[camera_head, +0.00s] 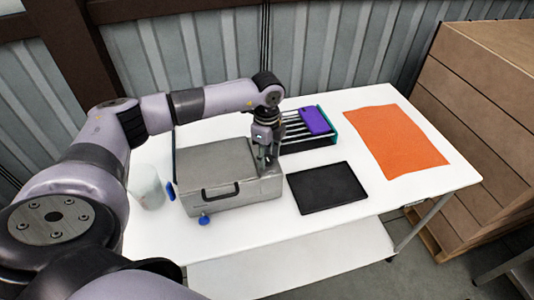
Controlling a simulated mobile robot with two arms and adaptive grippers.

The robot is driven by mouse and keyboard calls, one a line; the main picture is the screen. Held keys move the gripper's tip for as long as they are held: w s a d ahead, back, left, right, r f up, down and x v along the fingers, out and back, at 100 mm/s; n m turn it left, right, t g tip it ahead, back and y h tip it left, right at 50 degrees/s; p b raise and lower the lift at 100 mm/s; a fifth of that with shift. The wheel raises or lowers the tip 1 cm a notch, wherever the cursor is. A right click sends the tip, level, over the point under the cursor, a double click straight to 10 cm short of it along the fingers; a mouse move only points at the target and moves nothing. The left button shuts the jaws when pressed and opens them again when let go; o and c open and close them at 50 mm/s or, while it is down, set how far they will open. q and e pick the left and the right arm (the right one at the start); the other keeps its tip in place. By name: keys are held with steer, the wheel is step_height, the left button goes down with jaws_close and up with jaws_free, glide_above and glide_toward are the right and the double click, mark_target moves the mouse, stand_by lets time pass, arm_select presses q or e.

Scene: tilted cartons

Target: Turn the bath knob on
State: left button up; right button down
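The bath is a grey metal box with a lid (215,165) and a dark handle (221,191) on its front side, standing on the white table. A small round blue knob (204,219) sticks out at the bottom of its front. My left gripper (268,165) points down over the right end of the bath, behind and to the right of the knob and well apart from it. Its fingers are small here, and I cannot tell whether they are apart or touch the bath. My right gripper is out of view.
A clear beaker (146,188) stands left of the bath, with a small blue piece (170,192) between them. A black mat (326,187), an orange sheet (394,141) and a rack (308,134) with a purple item (314,120) are to the right.

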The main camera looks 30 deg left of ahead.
arm_select(q)
steer(key=shift+c, duration=0.4)
steer(key=c, duration=0.8)
